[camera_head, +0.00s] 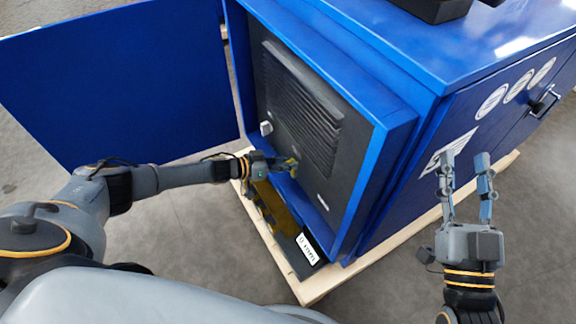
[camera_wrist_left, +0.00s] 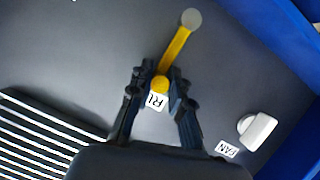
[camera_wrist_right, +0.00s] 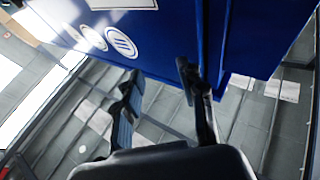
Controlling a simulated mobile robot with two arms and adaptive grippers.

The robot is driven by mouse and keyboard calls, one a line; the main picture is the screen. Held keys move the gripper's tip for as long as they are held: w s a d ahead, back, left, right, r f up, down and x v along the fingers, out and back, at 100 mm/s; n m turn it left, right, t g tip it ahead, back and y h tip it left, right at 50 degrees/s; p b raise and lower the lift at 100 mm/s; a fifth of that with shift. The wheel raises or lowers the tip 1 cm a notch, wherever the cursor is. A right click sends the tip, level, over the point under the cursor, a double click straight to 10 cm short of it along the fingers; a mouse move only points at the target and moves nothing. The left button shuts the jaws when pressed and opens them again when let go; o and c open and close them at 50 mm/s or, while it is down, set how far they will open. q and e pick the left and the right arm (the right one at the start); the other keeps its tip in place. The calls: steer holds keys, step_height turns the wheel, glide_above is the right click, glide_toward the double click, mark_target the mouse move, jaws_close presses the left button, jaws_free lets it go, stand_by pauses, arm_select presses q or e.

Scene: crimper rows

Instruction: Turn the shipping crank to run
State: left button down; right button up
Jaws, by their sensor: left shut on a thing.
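The crank (camera_wrist_left: 176,52) is a yellow arm with a grey round end and a yellow round end, on the dark panel inside the open blue cabinet. My left gripper (camera_wrist_left: 160,78) is shut on the crank's yellow round end. A white label (camera_wrist_left: 157,102), partly hidden and reading something like "RU", lies right by the fingers. In the head view my left gripper (camera_head: 284,165) is at the panel's lower part, and the crank (camera_head: 292,161) shows only small there. My right gripper (camera_head: 466,170) is open and empty, in front of the cabinet's right side.
A white fan knob (camera_wrist_left: 257,130) with a "FAN" label (camera_wrist_left: 227,149) sits near the crank. A louvred vent (camera_head: 300,100) is above it. The open blue door (camera_head: 120,80) stands at left. A black and yellow ledge (camera_head: 275,215) lies below the panel.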

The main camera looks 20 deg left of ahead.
arm_select(q)
steer(key=shift+s+d+f, duration=0.15)
steer(key=shift+s+d, duration=0.05)
steer(key=shift+d, duration=0.05)
steer(key=c, duration=1.5)
jaws_free()
steer(key=shift+o, duration=1)
steer(key=shift+w+a, duration=0.1)
steer(key=v, duration=1.2)
steer(key=shift+a, duration=0.1)
